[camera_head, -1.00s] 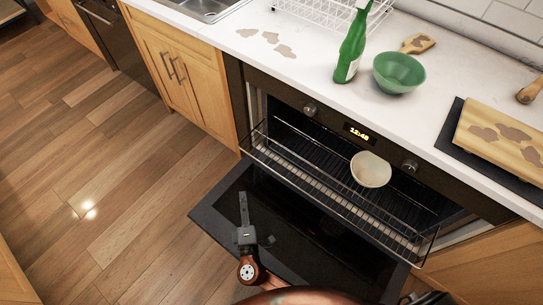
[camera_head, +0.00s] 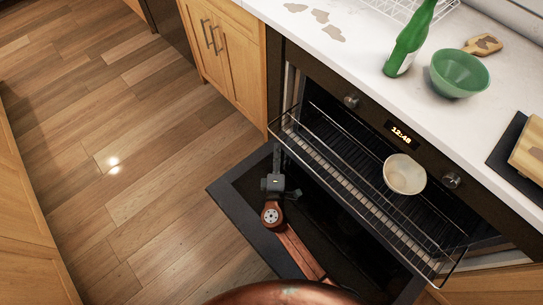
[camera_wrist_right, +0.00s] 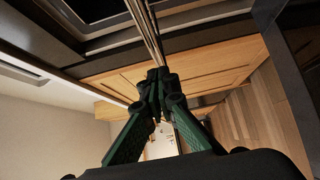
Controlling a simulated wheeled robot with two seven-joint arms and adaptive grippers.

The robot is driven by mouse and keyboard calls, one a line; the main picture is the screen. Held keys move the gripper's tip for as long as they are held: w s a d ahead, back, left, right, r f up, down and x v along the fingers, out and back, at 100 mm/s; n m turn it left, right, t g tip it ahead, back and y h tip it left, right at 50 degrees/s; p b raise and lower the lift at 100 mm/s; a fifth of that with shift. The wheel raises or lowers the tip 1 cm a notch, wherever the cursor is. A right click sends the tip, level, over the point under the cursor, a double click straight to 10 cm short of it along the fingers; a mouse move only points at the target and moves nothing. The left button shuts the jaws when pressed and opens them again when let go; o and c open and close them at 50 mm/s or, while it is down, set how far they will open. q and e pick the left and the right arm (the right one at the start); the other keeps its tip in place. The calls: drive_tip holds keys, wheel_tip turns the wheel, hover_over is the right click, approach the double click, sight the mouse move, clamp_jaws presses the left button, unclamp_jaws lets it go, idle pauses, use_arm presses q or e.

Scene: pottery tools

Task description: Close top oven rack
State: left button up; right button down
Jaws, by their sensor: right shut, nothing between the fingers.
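The oven's top rack (camera_head: 340,190) is a wire rack pulled out over the lowered oven door (camera_head: 235,190). A pale bowl (camera_head: 404,176) rests on it toward the right. My right gripper (camera_head: 277,152) is above the door near the rack's front left part, with its fingers shut and empty. In the right wrist view its fingertips (camera_wrist_right: 158,80) are together, close to thin metal rails (camera_wrist_right: 145,25); I cannot tell whether they touch. My left gripper is not in view.
A green bottle (camera_head: 409,42), a green bowl (camera_head: 459,75) and a wooden paddle (camera_head: 483,45) stand or lie on the white counter above the oven. A wooden cabinet (camera_head: 235,60) is left of the oven. The floor (camera_head: 130,130) at left is clear.

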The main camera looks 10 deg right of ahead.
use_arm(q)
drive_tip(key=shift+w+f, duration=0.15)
use_arm(e)
drive_tip(key=shift+w+d, duration=0.15)
drive_tip(key=shift+d, duration=0.1)
